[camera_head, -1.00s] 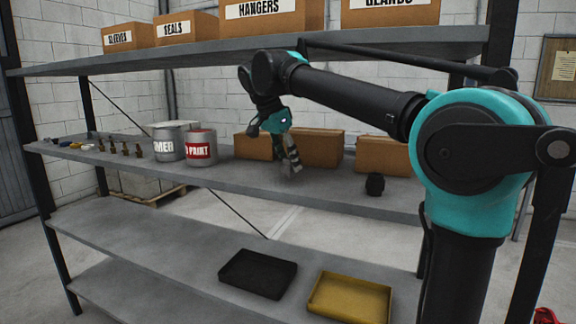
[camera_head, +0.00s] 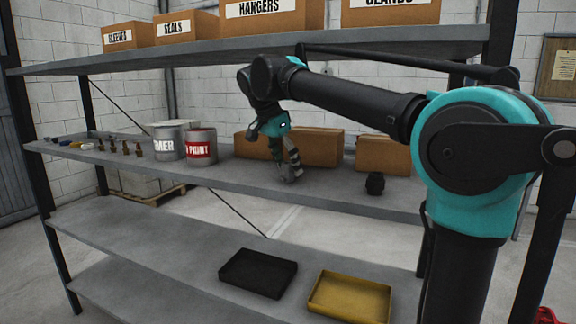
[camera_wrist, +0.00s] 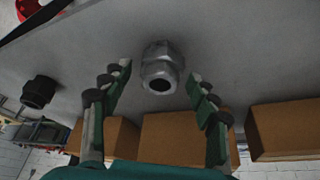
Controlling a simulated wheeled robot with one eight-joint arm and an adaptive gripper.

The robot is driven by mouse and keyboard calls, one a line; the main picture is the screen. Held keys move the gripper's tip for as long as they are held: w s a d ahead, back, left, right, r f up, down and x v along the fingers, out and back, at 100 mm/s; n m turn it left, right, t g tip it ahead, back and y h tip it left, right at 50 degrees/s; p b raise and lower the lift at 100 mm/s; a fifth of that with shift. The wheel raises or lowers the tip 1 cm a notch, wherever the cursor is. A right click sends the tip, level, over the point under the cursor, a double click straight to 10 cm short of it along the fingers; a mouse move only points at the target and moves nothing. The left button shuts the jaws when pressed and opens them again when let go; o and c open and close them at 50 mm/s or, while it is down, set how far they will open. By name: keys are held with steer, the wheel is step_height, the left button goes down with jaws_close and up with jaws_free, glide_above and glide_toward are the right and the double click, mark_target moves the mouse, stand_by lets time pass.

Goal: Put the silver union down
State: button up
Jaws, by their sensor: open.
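The silver union (camera_wrist: 160,68) sits on the grey middle shelf (camera_wrist: 230,45) in the wrist view, between and just beyond the tips of my gripper (camera_wrist: 160,80). The two fingers stand apart, with a visible gap on each side of the union. In the head view my gripper (camera_head: 287,172) is low over the middle shelf, in front of a cardboard box. The union cannot be made out clearly there, as the gripper covers that spot.
A black fitting (camera_head: 375,183) stands right of my gripper. Cardboard boxes (camera_head: 318,148) are close behind. Paint cans (camera_head: 201,147) and several small brass parts stand to the left. A black tray (camera_head: 258,273) and a yellow tray (camera_head: 350,297) lie on the shelf below.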

mark_target(284, 164)
steer(key=a+r, duration=0.1)
steer(key=s+a+r, duration=0.1)
steer(key=shift+s+r, duration=0.3)
steer(key=shift+r, duration=0.1)
steer(key=s+a, duration=0.7)
steer(key=a, duration=0.1)
